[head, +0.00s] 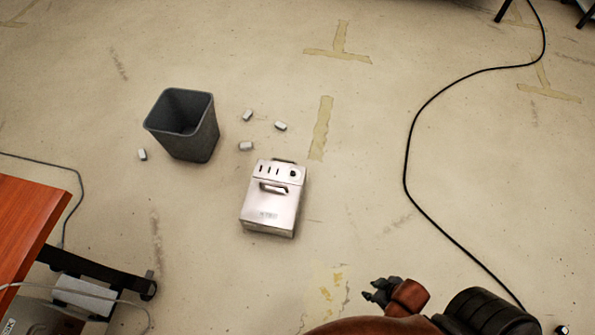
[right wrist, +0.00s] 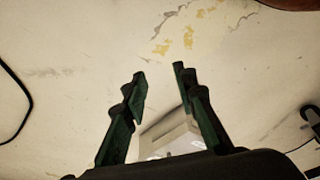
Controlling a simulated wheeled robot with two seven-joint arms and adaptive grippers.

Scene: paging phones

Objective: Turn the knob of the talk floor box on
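The talk floor box (head: 270,208) is a pale metal box with a handle. It stands on the floor in the middle of the head view. A dark round knob (head: 292,174) shows on its upper panel, right of several dark slots. My right gripper (head: 372,290) is to the right of the box and nearer to me, apart from it. In the right wrist view its two fingers (right wrist: 160,72) are spread with nothing between the tips. Part of a pale box (right wrist: 172,137) shows behind the fingers there; its knob cannot be made out. My left gripper is not in view.
A grey bin (head: 185,130) stands behind and left of the box, with several small white blocks (head: 246,146) around it. A black cable (head: 407,150) curves along the right. A wooden table (head: 25,225) is at the left. The floor around the box's right side is clear.

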